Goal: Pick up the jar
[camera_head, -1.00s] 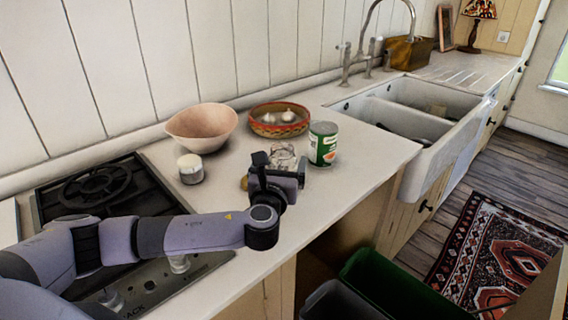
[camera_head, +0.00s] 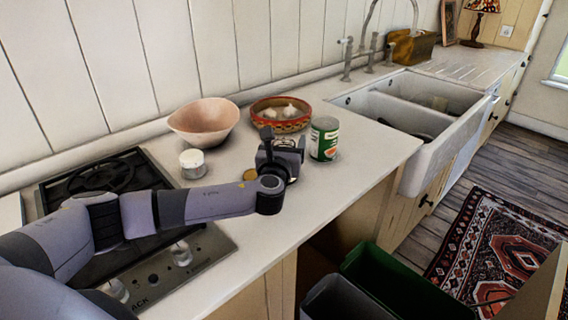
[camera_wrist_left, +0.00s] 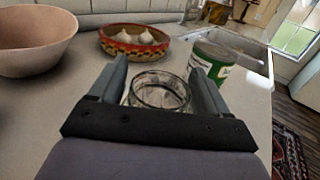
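A clear glass jar (camera_wrist_left: 160,92) stands open-topped on the countertop in the left wrist view, between the two fingers of my left gripper (camera_wrist_left: 159,70). The fingers are apart, one on each side of the jar; I cannot tell whether either touches it. In the head view my left gripper (camera_head: 280,150) is over the counter and hides most of the jar. My right gripper is in neither view.
A green-and-white can (camera_head: 324,139) stands close right of the gripper. A patterned bowl with garlic (camera_head: 281,124) is behind, a pink bowl (camera_head: 204,128) back left. A white-topped small container (camera_head: 192,164) and stove (camera_head: 100,190) are left. The counter's front edge is near.

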